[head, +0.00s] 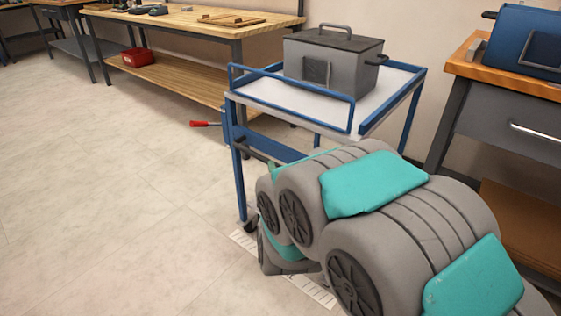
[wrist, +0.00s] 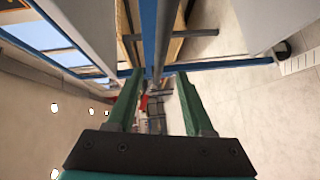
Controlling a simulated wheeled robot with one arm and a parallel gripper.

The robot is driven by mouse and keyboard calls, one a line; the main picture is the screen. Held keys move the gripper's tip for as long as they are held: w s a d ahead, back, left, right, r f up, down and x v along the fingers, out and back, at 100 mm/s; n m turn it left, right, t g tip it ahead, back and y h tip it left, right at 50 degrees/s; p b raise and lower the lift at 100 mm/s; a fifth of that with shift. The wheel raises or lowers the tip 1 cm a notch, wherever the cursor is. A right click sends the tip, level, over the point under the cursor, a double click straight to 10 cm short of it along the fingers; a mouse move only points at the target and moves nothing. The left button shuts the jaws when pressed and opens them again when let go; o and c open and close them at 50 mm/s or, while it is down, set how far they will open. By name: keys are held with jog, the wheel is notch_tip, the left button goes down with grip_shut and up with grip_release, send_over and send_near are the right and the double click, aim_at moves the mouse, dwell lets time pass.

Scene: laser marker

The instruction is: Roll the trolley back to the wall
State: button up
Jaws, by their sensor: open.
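The trolley (head: 376,101) has a blue frame and a pale top and stands in front of the wall (head: 408,32). A grey lidded box (head: 333,62) sits on its top. A dark handle bar (head: 257,152) sticks out from its near side, partly hidden by my arm. In the head view my arm covers most of my gripper. In the wrist view my gripper (wrist: 157,75) is open, with its green fingers apart. The grey bar (wrist: 158,45) runs towards the gap between the fingertips, close to them; contact cannot be told. Blue trolley frame (wrist: 225,64) crosses behind it.
A wooden workbench (head: 180,20) with a red bin (head: 137,57) on its lower shelf stands at the back left. Another bench (head: 500,75) with a blue machine (head: 527,40) is at right. A marked strip (head: 243,240) lies near the trolley's wheel. Floor at left is clear.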

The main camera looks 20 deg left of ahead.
jog(key=shift+p+x, duration=0.7)
jog(key=shift+x, duration=3.15)
jog(key=shift+c, duration=0.4)
grip_shut()
